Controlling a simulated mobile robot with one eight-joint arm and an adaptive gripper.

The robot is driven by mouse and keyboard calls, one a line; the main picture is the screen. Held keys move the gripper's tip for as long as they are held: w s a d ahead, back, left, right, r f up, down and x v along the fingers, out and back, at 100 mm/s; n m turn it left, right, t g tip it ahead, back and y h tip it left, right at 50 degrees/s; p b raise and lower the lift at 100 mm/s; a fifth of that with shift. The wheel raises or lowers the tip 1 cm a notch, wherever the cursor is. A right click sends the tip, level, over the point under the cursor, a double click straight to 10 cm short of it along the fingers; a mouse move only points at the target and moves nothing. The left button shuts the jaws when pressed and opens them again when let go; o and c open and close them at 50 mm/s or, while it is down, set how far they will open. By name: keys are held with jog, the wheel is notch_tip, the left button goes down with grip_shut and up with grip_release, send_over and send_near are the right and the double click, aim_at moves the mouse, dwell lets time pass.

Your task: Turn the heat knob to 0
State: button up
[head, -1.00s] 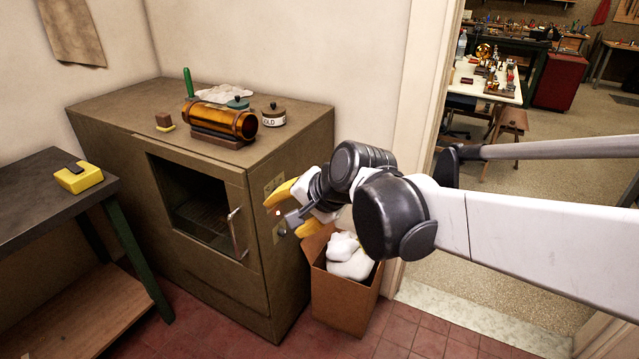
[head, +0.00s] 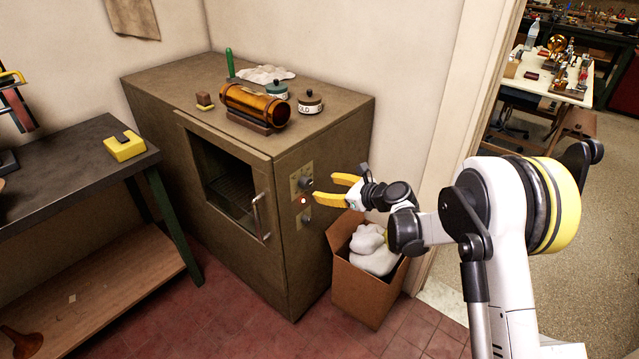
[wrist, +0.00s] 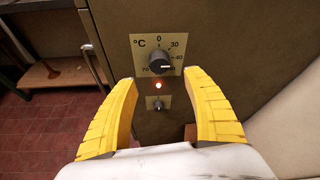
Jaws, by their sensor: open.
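The heat knob (wrist: 159,62) is a dark round knob on a pale °C dial plate (wrist: 141,44) with 0 at the top, 30 and 40 on the right and 70 at lower left. Its white mark appears to point right, near or just below 40. In the head view, the knob (head: 306,184) is on the oven's (head: 278,245) right side face. My gripper (head: 327,188) is open and empty, a little right of the panel and apart from the knob. In the wrist view, its yellow fingers (wrist: 160,79) spread on either side, below the knob.
A red lamp (wrist: 158,86) glows below the dial, above a small switch (wrist: 158,104). The oven door handle (head: 259,217) sticks out left of the panel. A cardboard box (head: 361,293) with white stuff stands below my gripper. A doorway opens on the right.

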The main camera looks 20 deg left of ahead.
aim_at(309, 184)
jog(key=b+x, duration=0.3)
jog(key=x, duration=0.6)
jog(key=shift+w+a+f, duration=0.1)
jog(key=shift+a+f, duration=0.05)
jog(key=shift+a, duration=0.15)
jog(key=c, duration=1.2)
